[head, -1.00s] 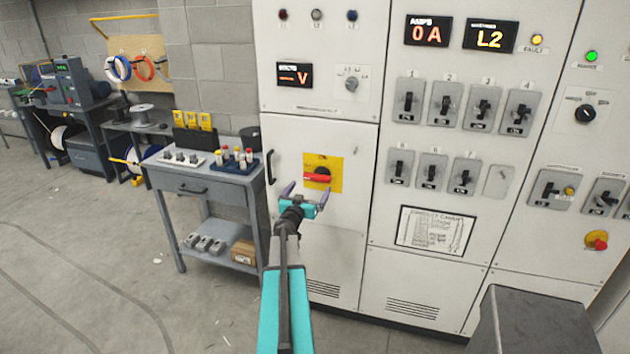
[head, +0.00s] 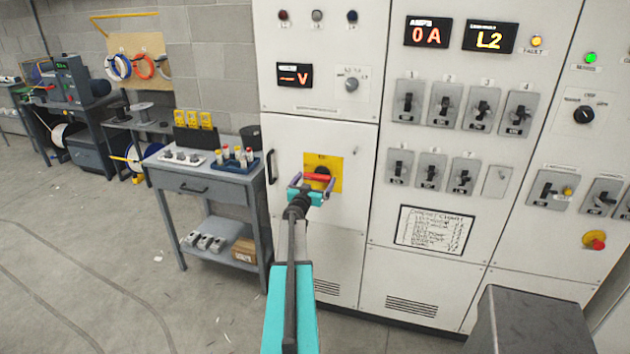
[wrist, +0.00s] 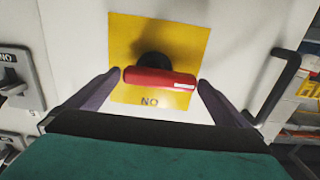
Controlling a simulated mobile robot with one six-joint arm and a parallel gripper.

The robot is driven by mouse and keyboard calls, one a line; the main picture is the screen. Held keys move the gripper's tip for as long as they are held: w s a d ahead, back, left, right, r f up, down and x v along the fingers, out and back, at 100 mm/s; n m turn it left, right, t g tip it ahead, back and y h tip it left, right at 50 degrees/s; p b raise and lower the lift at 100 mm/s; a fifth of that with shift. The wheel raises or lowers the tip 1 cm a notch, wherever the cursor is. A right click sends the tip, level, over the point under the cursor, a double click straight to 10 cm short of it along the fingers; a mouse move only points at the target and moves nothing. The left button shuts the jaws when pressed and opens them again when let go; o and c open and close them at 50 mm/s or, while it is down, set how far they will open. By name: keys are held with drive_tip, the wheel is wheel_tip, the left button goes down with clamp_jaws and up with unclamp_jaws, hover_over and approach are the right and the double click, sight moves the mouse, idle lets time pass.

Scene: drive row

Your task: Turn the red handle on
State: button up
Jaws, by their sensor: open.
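The red handle (head: 318,177) lies horizontal on a black hub in front of a yellow plate (head: 337,162) on the white cabinet door. In the wrist view the red handle (wrist: 160,80) lies across the plate (wrist: 197,45), whose lettering appears upside down. My gripper (head: 311,183) is open at the handle. In the wrist view one fingertip is near each end of the handle, so the jaws span its length. I cannot tell whether either finger touches it.
A black door pull (head: 271,167) is left of the plate; in the wrist view it is on the right (wrist: 285,85). A grey workbench (head: 212,182) with small parts stands to the left. Switches on grey plates (head: 409,102) fill the panel to the right.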

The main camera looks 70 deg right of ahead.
drive_tip(key=shift+c, duration=0.3)
drive_tip(key=c, duration=1.2)
